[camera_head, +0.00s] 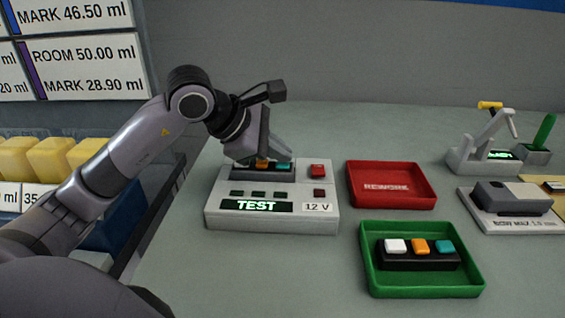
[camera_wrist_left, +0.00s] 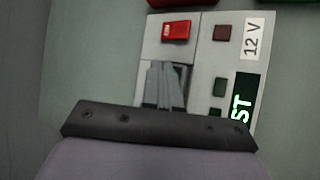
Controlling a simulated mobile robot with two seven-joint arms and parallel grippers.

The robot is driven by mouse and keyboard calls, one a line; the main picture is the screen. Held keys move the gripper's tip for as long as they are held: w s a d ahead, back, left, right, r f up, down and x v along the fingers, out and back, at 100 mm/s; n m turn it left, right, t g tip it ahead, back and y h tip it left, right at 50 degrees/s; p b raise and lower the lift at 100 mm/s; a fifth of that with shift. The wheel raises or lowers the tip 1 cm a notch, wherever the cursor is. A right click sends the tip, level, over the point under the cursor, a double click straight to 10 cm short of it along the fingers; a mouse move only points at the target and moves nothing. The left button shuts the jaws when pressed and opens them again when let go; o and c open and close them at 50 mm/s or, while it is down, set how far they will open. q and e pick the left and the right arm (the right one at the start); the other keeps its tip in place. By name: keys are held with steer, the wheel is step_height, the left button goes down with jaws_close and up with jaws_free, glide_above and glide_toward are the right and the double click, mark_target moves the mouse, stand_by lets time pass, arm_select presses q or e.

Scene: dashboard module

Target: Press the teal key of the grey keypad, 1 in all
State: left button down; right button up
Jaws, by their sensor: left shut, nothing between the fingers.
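A dark grey keypad (camera_head: 262,176) sits on top of a light grey tester (camera_head: 272,222). Its orange key (camera_head: 262,166) and teal key (camera_head: 283,166) show partly beneath my left gripper (camera_head: 280,154). The white key's place is hidden by the gripper. My left gripper is shut and empty, with its fingertips close over the teal end of the keypad. I cannot tell whether they touch the key. In the left wrist view the shut fingers (camera_wrist_left: 165,85) lie over the tester's top, and the keypad is hidden. My right gripper is not in view.
The tester has a red button (camera_head: 318,171) and a lit TEST display (camera_head: 256,206). A red REWORK tray (camera_head: 391,203) and a green tray (camera_head: 425,292) stand right. The green tray holds a black keypad (camera_head: 418,262) with white, orange and teal keys. A lever fixture (camera_head: 485,157) stands farther right.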

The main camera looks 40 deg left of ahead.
mark_target(278, 166)
arm_select(q)
steer(key=shift+f, duration=0.2)
steer(key=shift+r, duration=0.1)
steer(key=shift+r+p, duration=0.55)
steer(key=shift+r, duration=0.3)
step_height(278, 166, up, 5)
steer(key=p, duration=0.4)
stand_by(0.8)
steer(key=shift+s, duration=0.1)
